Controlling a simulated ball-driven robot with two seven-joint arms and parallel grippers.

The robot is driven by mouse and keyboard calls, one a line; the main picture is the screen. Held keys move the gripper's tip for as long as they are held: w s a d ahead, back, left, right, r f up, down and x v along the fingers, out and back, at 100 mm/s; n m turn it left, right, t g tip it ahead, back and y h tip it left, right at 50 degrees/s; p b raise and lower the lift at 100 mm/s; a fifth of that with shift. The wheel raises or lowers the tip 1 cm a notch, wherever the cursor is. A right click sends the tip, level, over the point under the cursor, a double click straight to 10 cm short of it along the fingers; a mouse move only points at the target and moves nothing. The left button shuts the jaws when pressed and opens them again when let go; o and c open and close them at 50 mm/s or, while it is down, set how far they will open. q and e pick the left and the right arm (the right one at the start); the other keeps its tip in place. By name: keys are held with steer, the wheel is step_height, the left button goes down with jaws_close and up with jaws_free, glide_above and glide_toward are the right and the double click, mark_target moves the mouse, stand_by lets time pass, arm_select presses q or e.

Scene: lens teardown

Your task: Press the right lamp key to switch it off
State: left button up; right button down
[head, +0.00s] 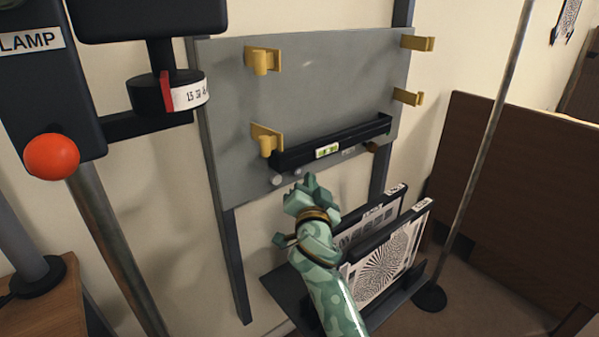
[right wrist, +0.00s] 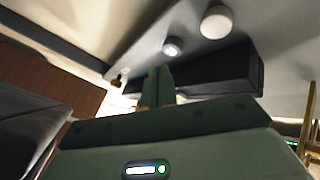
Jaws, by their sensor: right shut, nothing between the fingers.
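My right gripper (head: 308,182) is shut and empty, just below the lower edge of the grey board in the head view. Its shut fingers (right wrist: 158,86) also show in the right wrist view. Two pale round keys sit under the board's black ledge: a left one (head: 276,180) and a right one (head: 297,172) close to my fingertips. The right wrist view shows a large white round key (right wrist: 217,22) and a smaller, bright-looking key (right wrist: 172,46) beyond the fingertips. I cannot tell whether the fingers touch either. My left gripper is not in view.
The grey board (head: 330,85) carries yellow clips (head: 262,60) and a black ledge (head: 300,157). Below right stands a rack of test charts (head: 385,250). A thin pole (head: 485,150) rises at right. A black lamp box (head: 50,100) with a red ball (head: 51,157) is at left.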

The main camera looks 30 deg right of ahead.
steer(key=s, duration=0.2)
steer(key=s+p, duration=0.1)
steer(key=s, duration=0.2)
steer(key=shift+s+d+p, duration=0.35)
steer(key=shift+d+p, duration=0.05)
